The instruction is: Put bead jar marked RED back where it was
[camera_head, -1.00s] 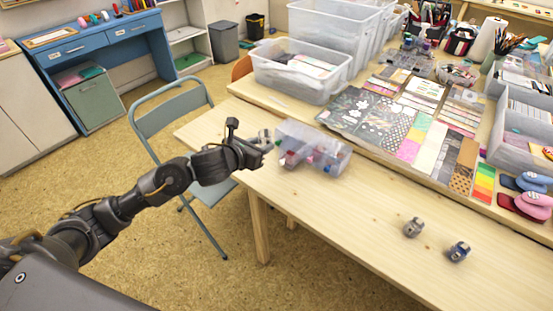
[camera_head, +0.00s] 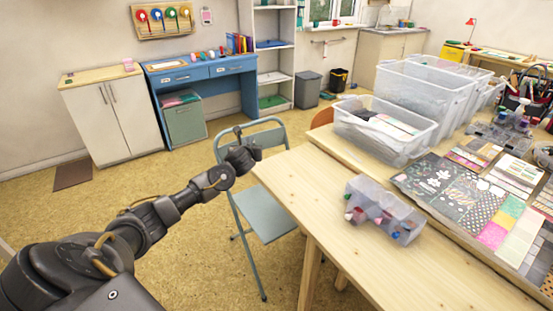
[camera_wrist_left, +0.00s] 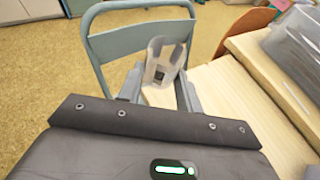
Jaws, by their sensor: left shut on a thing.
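My left gripper (camera_head: 243,154) is held in the air in front of the folding chair, left of the wooden table. The jar is hard to make out in the head view. My right gripper is not in view.
The grey-blue folding chair (camera_head: 262,210) stands close by; it also shows in the left wrist view (camera_wrist_left: 98,50). A blue desk (camera_head: 203,72) with several small coloured items stands at the back wall. Large clear tubs (camera_head: 385,135) and patterned papers fill the table's far side.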

